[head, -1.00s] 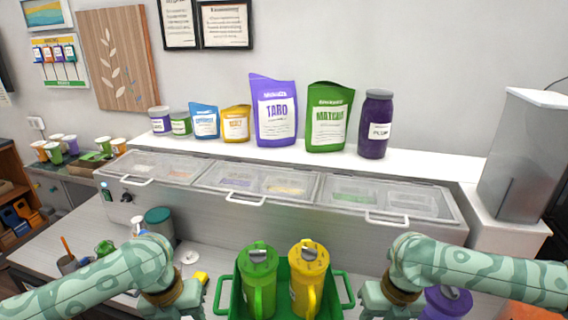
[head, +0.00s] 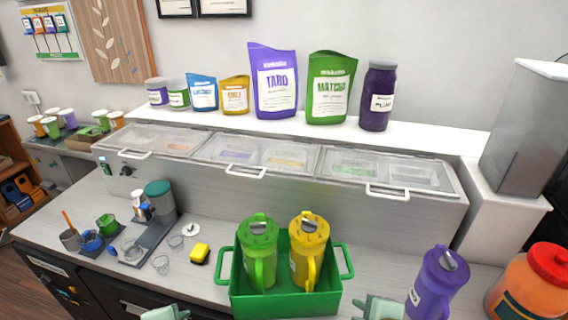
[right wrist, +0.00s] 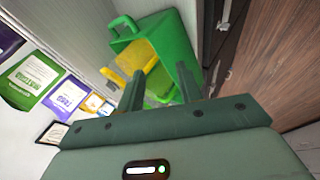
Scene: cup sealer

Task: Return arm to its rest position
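My right gripper (right wrist: 159,90) shows in the right wrist view with its two fingers apart and nothing between them; a small part of my right arm's end shows at the bottom of the head view. My left gripper (head: 165,313) shows only as a pale green tip at the bottom edge of the head view; its fingers are hidden. A green tray (head: 290,304) stands on the counter and holds a green pitcher (head: 258,262) and a yellow pitcher (head: 309,260). The tray (right wrist: 182,62) also shows beyond my right fingers.
A purple pitcher (head: 436,285) and an orange jar with a red lid (head: 530,288) stand right of the tray. Lidded bins (head: 255,152) line the back.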

